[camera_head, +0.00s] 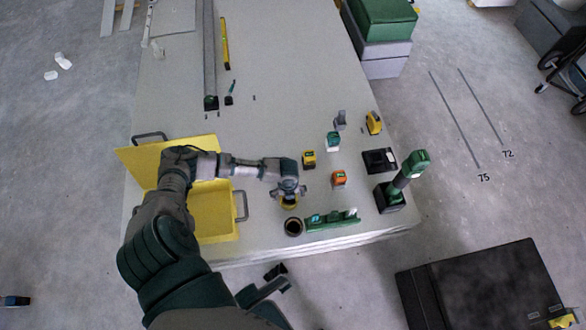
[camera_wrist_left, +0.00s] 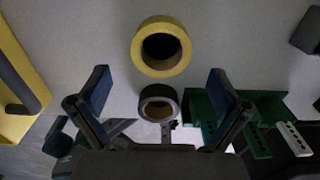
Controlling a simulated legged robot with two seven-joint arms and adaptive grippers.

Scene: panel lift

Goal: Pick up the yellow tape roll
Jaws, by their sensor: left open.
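The yellow tape roll (camera_head: 289,204) lies on the table, partly hidden under my left gripper (camera_head: 289,192) in the head view. In the left wrist view the yellow tape roll (camera_wrist_left: 142,52) shows whole, as a ring with a dark hole. My left gripper (camera_wrist_left: 159,82) is open and empty. Its two fingers stand wide apart, and the roll appears ahead of them, roughly centred between them. I cannot tell the exact height of the gripper above the roll. My right gripper is not in view.
A dark tape roll (camera_head: 287,228) lies just nearer the table edge, close to the yellow one. A green level (camera_head: 333,221) is right of it. A yellow bin (camera_head: 215,237) stands left. An orange-topped item (camera_head: 339,179) and a green drill (camera_head: 403,177) are right. The far table (camera_head: 285,60) is mostly clear.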

